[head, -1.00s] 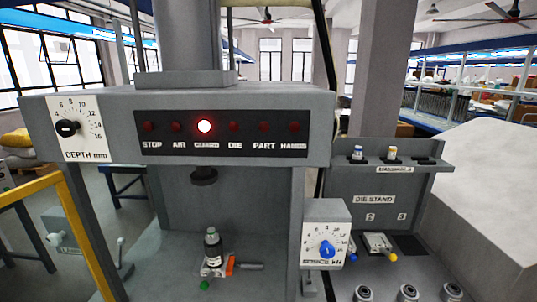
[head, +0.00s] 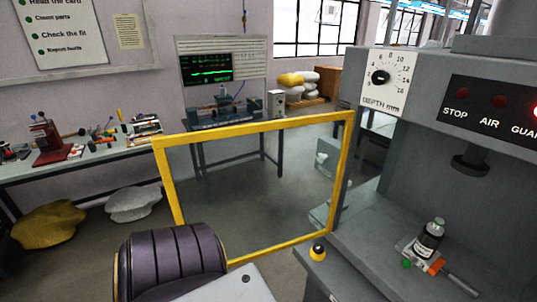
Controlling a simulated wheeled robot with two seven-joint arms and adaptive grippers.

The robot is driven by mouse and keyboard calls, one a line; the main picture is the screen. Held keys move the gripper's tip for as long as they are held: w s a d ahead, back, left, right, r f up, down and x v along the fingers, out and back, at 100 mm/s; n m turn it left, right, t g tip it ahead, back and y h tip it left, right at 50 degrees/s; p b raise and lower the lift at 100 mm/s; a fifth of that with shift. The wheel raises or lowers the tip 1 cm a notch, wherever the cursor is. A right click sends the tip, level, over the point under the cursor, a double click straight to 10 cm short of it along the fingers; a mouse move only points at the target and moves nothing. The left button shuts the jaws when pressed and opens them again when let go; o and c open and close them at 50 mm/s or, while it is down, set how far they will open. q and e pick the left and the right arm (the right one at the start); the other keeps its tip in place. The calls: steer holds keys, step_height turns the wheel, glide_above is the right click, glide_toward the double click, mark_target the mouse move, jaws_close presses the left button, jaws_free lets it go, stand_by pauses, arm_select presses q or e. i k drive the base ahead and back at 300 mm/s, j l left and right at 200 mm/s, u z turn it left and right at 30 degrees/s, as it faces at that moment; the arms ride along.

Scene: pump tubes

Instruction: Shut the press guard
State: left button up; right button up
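The press guard (head: 252,128) is a yellow-framed clear panel in the head view. It stands swung out to the left of the grey press (head: 385,210), hinged near the press's left front post, so the press opening is uncovered. Part of my own arm, dark and ribbed, shows at the bottom left, in front of the guard's lower edge. Neither gripper's fingers show.
A depth dial (head: 381,77) and a panel of lamps (head: 498,108) are on the press front. A workbench (head: 85,160) with tools and a table with a monitor (head: 206,68) are behind.

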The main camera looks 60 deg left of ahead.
mark_target(159, 143)
steer(key=k+j+z, duration=0.3)
steer(key=k+j, duration=0.5)
steer(key=k+j+z, duration=0.1)
steer(key=j, duration=0.25)
steer(key=k+j, duration=0.15)
steer(key=j, duration=0.15)
steer(key=k+j+z, duration=0.15)
steer(key=j, duration=0.2)
steer(key=j+z, duration=0.25)
steer(key=j, duration=0.9)
steer(key=j+z, duration=0.1)
steer(key=j, duration=0.3)
steer(key=i+j, duration=0.1)
steer(key=j, duration=0.3)
steer(key=z, duration=0.05)
